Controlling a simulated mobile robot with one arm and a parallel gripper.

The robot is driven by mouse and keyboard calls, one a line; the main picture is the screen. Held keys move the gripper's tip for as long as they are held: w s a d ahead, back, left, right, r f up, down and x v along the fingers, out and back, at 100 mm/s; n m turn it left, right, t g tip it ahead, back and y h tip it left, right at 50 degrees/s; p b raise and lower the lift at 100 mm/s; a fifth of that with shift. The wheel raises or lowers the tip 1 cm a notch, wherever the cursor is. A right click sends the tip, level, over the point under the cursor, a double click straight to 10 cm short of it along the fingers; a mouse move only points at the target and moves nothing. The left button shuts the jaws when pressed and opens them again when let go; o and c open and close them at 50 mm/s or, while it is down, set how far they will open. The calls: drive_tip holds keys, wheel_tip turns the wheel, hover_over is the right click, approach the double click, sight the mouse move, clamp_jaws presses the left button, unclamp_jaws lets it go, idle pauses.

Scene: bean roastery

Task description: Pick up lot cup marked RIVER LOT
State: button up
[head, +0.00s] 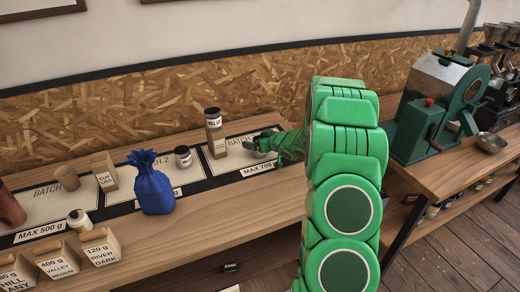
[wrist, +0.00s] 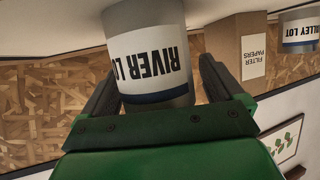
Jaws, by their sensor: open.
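The lot cup marked RIVER LOT (wrist: 152,60) is grey with a white label and a dark blue band. It fills the middle of the wrist view, its lettering upside down. My gripper (wrist: 150,95) is open, with one dark finger on each side of the cup. I cannot tell whether either finger touches it. In the head view my gripper (head: 262,144) is low over the right-hand batch mat (head: 228,166), and the cup there is mostly hidden by it.
A filter papers box (wrist: 238,55) and a cup marked VALLEY LOT (wrist: 299,35) stand to the right in the wrist view. In the head view, a brown box (head: 215,143) with a cup on top stands left of my gripper. A blue bag (head: 153,190) is farther left.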

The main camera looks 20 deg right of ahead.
drive_tip(key=shift+c, duration=0.2)
drive_tip(key=c, duration=1.1)
drive_tip(key=shift+r, duration=0.1)
drive_tip(key=shift+r, duration=0.25)
wheel_tip(320, 180, up, 3)
drive_tip(key=shift+s+f, duration=0.1)
drive_tip(key=shift+s, duration=0.05)
drive_tip(key=s+a+r, duration=0.1)
drive_tip(key=s+r, duration=0.2)
drive_tip(key=s, duration=0.1)
drive_tip(key=s+a+r, duration=0.1)
drive_tip(key=s+r, duration=0.2)
drive_tip(key=s, duration=0.2)
drive_tip(key=s+a+r, duration=0.1)
drive_tip(key=s+r, duration=0.2)
drive_tip(key=s, duration=0.1)
drive_tip(key=shift+s+a+r, duration=0.15)
drive_tip(key=shift+a+r, duration=0.15)
